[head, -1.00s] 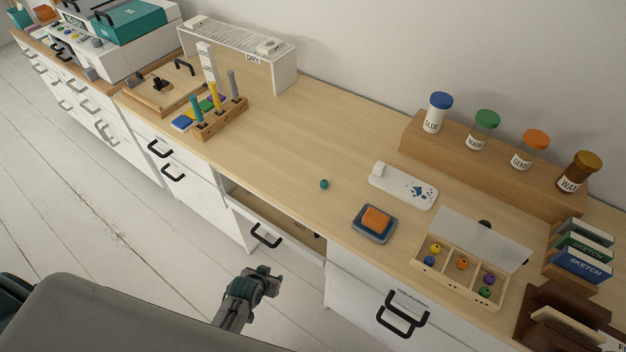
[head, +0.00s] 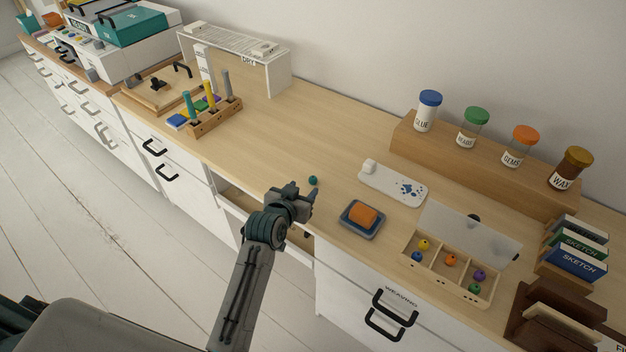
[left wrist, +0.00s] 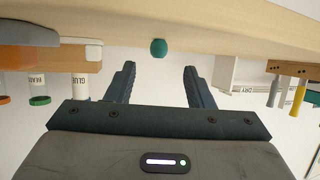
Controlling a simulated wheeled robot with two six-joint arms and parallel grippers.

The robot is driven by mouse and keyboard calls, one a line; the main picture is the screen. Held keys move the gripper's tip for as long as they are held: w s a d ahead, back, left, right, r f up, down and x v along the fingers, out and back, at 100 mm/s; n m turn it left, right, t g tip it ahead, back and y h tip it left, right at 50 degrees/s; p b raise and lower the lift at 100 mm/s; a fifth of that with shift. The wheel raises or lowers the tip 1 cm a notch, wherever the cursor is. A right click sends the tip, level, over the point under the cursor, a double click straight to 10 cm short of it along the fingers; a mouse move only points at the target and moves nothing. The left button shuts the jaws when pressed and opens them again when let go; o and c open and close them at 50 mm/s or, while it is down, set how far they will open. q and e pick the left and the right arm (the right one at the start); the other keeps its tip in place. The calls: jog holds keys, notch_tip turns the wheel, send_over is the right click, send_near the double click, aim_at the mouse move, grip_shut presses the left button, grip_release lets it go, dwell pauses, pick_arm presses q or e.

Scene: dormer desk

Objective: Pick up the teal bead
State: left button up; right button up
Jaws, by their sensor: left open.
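The teal bead (head: 313,180) lies on the bare wooden desk top near its front edge. My left gripper (head: 305,192) is just in front of the bead, its jaws open and empty. In the left wrist view the bead (left wrist: 159,47) shows beyond the fingertips, roughly midway between the two fingers (left wrist: 158,75). The bead does not appear to touch either finger. My right gripper is not in view.
Right of the bead are a blue tray with an orange block (head: 362,216) and a white paint-spotted board (head: 393,185). A divided bead box (head: 448,275) with an open lid is farther right. A peg rack (head: 215,119) stands left. An open drawer (head: 240,203) is below.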

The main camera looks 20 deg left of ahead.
aim_at(311, 182)
pick_arm(q)
jog(key=shift+p+x, duration=0.45)
jog(key=shift+x, duration=2.45)
jog(key=shift+s+f, duration=0.1)
jog(key=shift+f, duration=0.1)
grip_shut()
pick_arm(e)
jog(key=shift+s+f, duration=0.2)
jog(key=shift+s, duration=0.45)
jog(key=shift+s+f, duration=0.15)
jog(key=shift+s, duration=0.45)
